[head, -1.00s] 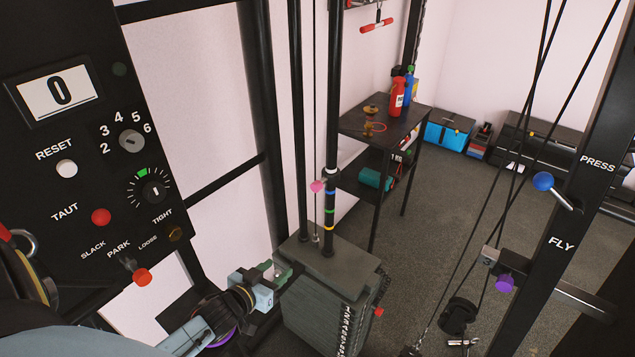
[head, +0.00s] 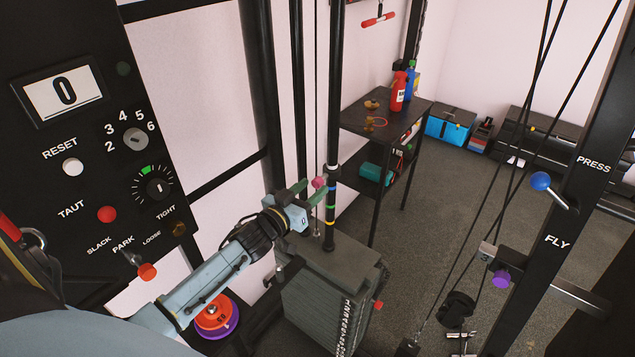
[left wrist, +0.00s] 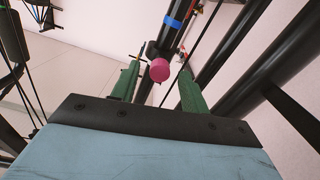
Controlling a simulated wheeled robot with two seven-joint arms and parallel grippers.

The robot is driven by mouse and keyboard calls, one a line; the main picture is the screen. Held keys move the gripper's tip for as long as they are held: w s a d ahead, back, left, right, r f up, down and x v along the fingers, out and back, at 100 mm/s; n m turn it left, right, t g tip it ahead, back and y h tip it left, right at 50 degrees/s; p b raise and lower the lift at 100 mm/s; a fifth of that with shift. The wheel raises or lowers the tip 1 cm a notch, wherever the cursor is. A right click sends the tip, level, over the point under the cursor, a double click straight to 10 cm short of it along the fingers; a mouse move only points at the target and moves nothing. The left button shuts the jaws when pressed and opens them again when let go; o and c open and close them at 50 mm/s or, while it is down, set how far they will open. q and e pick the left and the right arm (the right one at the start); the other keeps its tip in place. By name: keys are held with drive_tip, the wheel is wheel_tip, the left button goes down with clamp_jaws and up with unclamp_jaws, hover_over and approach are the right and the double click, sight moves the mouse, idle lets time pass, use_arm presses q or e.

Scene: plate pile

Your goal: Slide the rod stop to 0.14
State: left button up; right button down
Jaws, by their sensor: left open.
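The rod stop shows as a pink knob (head: 318,182) on a dark collar at the upright black rod (head: 331,205), which carries white, blue, green and yellow bands. My left gripper (head: 309,193) is open, its green fingers at the height of the knob and just left of the rod. In the left wrist view, the pink knob (left wrist: 160,70) sits in the gap between the two green fingertips (left wrist: 157,82). The fingers look apart from the knob on both sides. A blue band (left wrist: 173,22) shows on the rod beyond it. My right gripper is not in view.
A grey weight stack (head: 325,290) stands under the rod. A control panel (head: 95,130) with knobs is at the left. A dark shelf table (head: 385,125) with bottles stands behind. An upright (head: 560,220) with cables is at the right.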

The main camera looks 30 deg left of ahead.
sight(315, 185)
use_arm(q)
drive_tip(key=shift+w+d, duration=0.1)
drive_tip(key=shift+w, duration=1.55)
clamp_jaws()
